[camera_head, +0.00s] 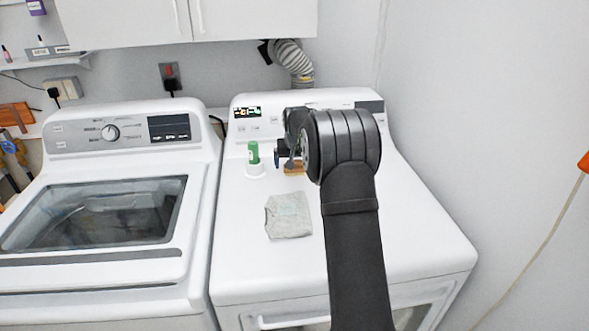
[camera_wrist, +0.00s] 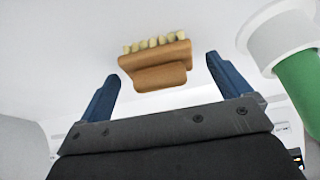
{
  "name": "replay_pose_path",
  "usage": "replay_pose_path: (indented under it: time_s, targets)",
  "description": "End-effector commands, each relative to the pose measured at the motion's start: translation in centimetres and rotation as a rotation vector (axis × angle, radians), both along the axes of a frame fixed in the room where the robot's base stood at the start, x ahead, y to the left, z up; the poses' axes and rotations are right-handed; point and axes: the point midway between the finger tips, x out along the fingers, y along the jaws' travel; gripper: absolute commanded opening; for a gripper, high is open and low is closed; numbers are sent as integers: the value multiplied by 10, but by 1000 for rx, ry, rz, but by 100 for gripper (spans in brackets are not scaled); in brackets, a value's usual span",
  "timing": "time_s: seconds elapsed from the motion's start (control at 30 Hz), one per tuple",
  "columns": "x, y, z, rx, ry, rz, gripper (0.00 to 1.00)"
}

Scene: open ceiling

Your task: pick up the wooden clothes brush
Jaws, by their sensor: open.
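The wooden clothes brush (camera_wrist: 158,62) has a tan wooden body and a row of pale bristles, and sits on the white top of the right-hand machine. In the wrist view it lies between and slightly beyond my blue fingertips, apart from both. In the head view the brush (camera_head: 293,169) is a small brown patch, partly hidden by my gripper. My gripper (camera_wrist: 158,75) is open and empty, with one finger on each side of the brush. In the head view my gripper (camera_head: 284,158) is right above the back part of the machine top.
A folded grey cloth (camera_head: 288,214) lies nearer the front. The machine's control panel (camera_head: 262,113) rises behind.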

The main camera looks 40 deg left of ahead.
Motion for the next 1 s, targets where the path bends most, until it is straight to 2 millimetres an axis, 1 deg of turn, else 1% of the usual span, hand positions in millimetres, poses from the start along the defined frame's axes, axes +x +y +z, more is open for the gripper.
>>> replay_pose_path:
  time_s: [0.17, 0.2, 0.27, 0.4, 0.43, 0.47, 0.77, 0.87, 1.0]
  targets:
    - [1, 0, -1, 1, -1, 0, 95]
    - [1, 0, -1, 1, -1, 0, 93]
    - [1, 0, -1, 1, -1, 0, 81]
    - [1, 0, -1, 1, -1, 0, 53]
    - [1, 0, -1, 1, -1, 0, 47]
    - [1, 0, -1, 1, -1, 0, 45]
    - [1, 1, 2, 1, -1, 0, 45]
    - [1, 1, 9, 3, -3, 0, 45]
    - [1, 1, 26, 3, -2, 0, 45]
